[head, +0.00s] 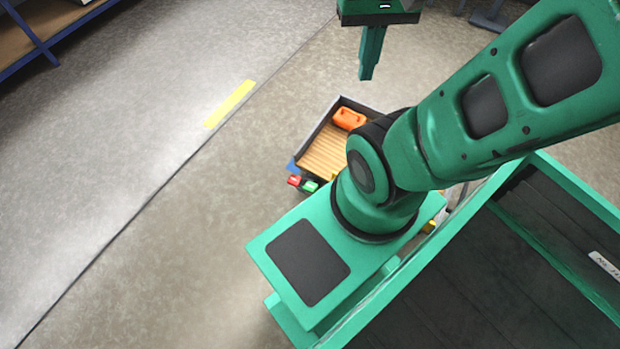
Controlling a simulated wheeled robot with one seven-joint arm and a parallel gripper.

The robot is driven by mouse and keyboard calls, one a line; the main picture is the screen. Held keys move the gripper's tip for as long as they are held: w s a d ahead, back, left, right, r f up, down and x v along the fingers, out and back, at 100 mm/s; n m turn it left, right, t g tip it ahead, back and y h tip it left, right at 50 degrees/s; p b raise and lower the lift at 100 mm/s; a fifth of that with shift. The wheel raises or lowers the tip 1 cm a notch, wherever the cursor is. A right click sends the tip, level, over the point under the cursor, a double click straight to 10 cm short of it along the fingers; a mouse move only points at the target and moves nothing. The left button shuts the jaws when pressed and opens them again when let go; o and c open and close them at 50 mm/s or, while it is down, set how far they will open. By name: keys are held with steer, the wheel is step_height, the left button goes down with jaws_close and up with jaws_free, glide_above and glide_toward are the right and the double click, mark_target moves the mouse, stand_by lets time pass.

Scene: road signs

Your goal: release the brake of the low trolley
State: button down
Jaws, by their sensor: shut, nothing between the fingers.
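The low trolley (322,154) stands on the floor near the middle of the head view. It has a wooden deck with a dark rim. A small red part (294,181) and a small green part (310,186) show at its near left corner, by a blue piece; I cannot tell which of them belongs to the brake. An orange object (349,118) lies on the deck at the far end. My arm hides the trolley's right side. My gripper (367,75) points down at the top of the view, shut and empty, beyond the trolley in the picture and apart from it.
A yellow strip (230,103) is on the floor to the left, beside a dark seam. A shelf with blue posts (32,38) stands at the top left. Dark blue-grey legs (488,20) show at the top right. The floor left of the trolley is clear.

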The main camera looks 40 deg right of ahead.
steer(key=w+d+f+m+g+h, duration=0.1)
steer(key=w+d+f, duration=0.25)
steer(key=w, duration=0.35)
steer(key=w+d+f+m, duration=0.1)
steer(key=w+d+f, duration=0.25)
steer(key=w, duration=0.45)
steer(key=w+d+f+m, duration=0.1)
steer(key=w+f, duration=0.4)
steer(key=f, duration=0.3)
steer(key=w+f+m, duration=0.1)
steer(key=w+f, duration=0.4)
steer(key=f, duration=0.3)
steer(key=w+a+f+m+g, duration=0.1)
steer(key=w+f, duration=0.1)
steer(key=f, duration=0.9)
steer(key=w+f+m, duration=0.1)
steer(key=w+f, duration=0.1)
steer(key=f, duration=0.8)
steer(key=s+a+f, duration=0.2)
steer(key=s+f, duration=0.1)
steer(key=f, duration=0.7)
steer(key=s+a+f+m, duration=0.1)
steer(key=s+a+f, duration=0.2)
steer(key=f, duration=0.8)
steer(key=shift+f+m, duration=0.3)
